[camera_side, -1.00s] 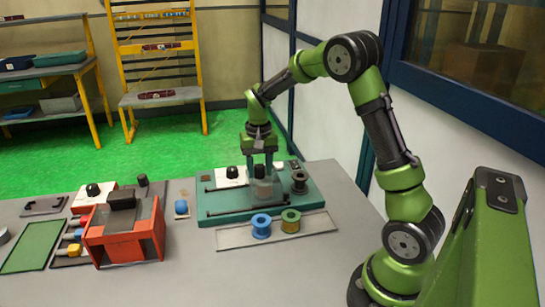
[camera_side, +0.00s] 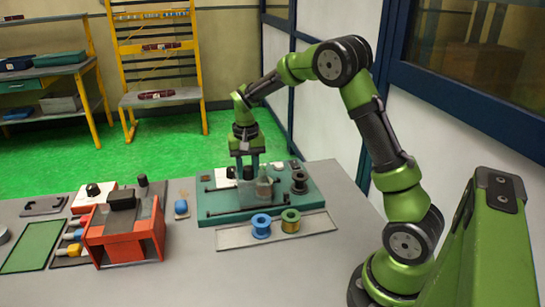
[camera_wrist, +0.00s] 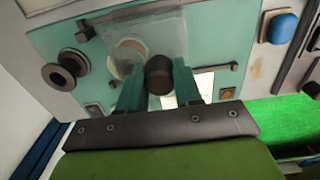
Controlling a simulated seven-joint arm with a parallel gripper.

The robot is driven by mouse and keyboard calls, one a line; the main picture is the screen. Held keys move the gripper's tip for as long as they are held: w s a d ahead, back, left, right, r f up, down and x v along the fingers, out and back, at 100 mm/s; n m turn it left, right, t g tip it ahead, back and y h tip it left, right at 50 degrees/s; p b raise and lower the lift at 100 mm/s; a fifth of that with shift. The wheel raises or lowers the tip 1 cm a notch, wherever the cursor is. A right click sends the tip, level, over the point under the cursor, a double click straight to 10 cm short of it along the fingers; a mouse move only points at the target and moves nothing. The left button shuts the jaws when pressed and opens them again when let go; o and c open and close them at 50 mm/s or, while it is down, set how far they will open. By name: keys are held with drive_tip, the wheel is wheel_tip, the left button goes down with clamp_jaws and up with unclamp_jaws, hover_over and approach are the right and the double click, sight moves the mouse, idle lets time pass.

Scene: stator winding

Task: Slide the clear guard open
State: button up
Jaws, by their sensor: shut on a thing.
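The clear guard (camera_wrist: 158,32) is a see-through panel over the teal fixture (camera_wrist: 215,25). In the wrist view a pale round part (camera_wrist: 126,58) shows partly under it. My gripper (camera_side: 247,177) is low over the fixture in the side view. In the wrist view its two fingers (camera_wrist: 158,88) stand on either side of a black knob (camera_wrist: 159,72) at the guard's near edge and are shut on it. The fingers hide part of the white plate (camera_wrist: 200,85) below. The guard's exact edges are hard to see in the side view.
Dark rails (camera_side: 262,208) run along the fixture. A dark spool (camera_side: 299,182) stands at its right end. A blue spool (camera_side: 261,226) and an olive spool (camera_side: 290,220) stand on a tray in front. An orange-red box (camera_side: 125,235) stands further left.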

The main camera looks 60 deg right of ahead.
drive_tip(key=w+a, duration=0.5)
drive_tip(key=o, duration=0.8)
drive_tip(key=shift+c, duration=0.2)
drive_tip(key=shift+r, duration=0.15)
drive_tip(key=shift+r, duration=2.85)
drive_tip(key=s+a+r+n+t+y, duration=0.1)
drive_tip(key=s+a+r+n+t, duration=0.1)
drive_tip(key=s, duration=1)
drive_tip(key=s+a+r+n+t+y, duration=0.1)
drive_tip(key=s+a+r+n+t, duration=0.2)
drive_tip(key=s, duration=1)
drive_tip(key=a+r+t, duration=0.2)
drive_tip(key=a+r, duration=0.1)
drive_tip(key=a, duration=0.2)
drive_tip(key=shift+s+r, duration=0.15)
